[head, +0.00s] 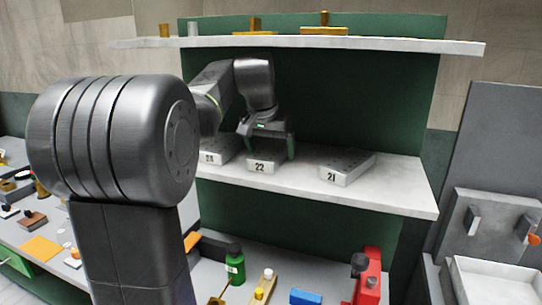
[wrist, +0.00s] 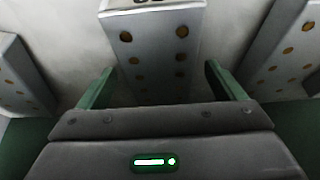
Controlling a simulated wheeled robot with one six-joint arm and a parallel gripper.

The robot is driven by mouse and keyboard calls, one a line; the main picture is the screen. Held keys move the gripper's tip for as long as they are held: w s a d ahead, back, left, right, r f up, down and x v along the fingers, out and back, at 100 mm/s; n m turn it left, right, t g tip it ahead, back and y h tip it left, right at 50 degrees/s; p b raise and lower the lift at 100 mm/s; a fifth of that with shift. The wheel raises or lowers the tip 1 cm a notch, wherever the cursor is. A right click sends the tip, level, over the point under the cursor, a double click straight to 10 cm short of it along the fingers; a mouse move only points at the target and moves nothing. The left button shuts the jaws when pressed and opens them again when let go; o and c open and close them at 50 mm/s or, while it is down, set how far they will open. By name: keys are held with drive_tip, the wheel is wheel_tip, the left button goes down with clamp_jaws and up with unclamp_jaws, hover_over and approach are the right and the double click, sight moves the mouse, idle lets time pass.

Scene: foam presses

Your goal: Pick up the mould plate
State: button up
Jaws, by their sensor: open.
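Three grey mould plates with rows of holes lie on the middle white shelf (head: 400,192). Plate 22 (head: 262,166) is in the middle, plate 21 (head: 345,168) is to its right, and a third plate (head: 221,152) with an unclear number is to its left, partly hidden by my arm. My gripper (head: 267,150) is open above and around plate 22. In the wrist view, the middle plate (wrist: 155,50) lies between the two green fingers of my gripper (wrist: 158,68), with a gap on each side. Its near end is hidden behind the gripper body.
Neighbouring plates flank the fingers in the wrist view (wrist: 20,75), (wrist: 285,45). An upper shelf (head: 400,45) with brass pieces overhangs at the back. Below are a green bottle (head: 235,268), a blue block (head: 306,297) and a red device (head: 370,277).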

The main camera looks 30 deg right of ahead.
drive_tip(key=shift+w+d+f, duration=0.15)
drive_tip(key=shift+d, duration=0.05)
drive_tip(key=shift+c, duration=0.7)
drive_tip(key=c, duration=1.1)
drive_tip(key=shift+c, duration=1.2)
drive_tip(key=shift+r+p, duration=0.45)
drive_tip(key=shift+f, duration=0.1)
